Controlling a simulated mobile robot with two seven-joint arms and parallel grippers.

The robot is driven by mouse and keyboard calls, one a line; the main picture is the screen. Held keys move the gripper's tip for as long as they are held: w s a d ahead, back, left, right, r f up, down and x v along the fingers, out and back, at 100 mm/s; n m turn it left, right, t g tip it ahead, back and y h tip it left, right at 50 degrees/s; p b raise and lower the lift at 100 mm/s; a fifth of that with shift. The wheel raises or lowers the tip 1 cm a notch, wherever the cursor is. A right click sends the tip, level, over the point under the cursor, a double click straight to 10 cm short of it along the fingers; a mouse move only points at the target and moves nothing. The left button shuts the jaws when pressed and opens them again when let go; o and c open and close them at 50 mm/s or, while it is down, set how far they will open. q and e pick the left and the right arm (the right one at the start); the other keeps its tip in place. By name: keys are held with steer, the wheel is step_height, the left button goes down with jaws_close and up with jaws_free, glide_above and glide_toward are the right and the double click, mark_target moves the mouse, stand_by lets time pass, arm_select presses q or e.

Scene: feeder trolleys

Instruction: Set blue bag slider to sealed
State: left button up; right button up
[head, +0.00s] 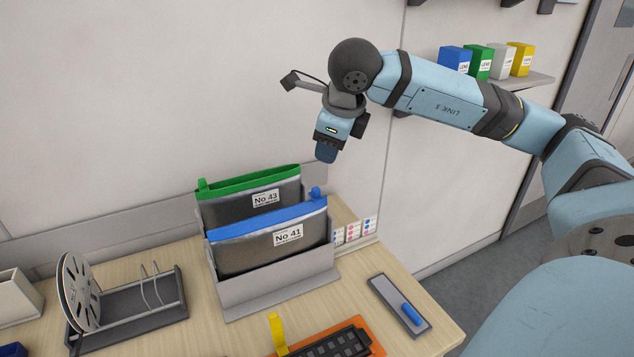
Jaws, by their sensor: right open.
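The blue bag (268,248), labelled No 41, stands upright in a grey holder (280,291) on the table. Its blue top strip (265,220) runs along the upper edge, and its blue slider (317,193) sits at the strip's right end. The green-topped bag (250,194), labelled No 43, stands behind it with its green slider (203,184) at the left end. My right gripper (326,156) is open and points down, above the blue slider and apart from it in the picture. Its fingertips look small and dark, and the gap between them is hard to see. My left gripper is out of view.
A reel (77,291) stands in a dark rack at the left. A grey tray (385,292) with a blue piece (411,314) lies at the right. An orange-edged tray (370,338) and a yellow upright piece (277,331) are in front. Small boxes (454,59) stand on a wall shelf.

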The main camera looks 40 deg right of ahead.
mark_target(316, 188)
steer(key=w+f+m, duration=0.1)
steer(key=f+m, duration=0.2)
steer(key=f, duration=0.1)
steer(key=w+d+f+m+p, duration=0.1)
steer(key=w+f+m, duration=0.1)
steer(key=f+m, duration=0.1)
steer(key=w+f+m+p, duration=0.1)
steer(key=w+f+m, duration=0.1)
steer(key=f, duration=0.4)
steer(key=shift+d+m, duration=0.2)
steer(key=shift+m, duration=0.3)
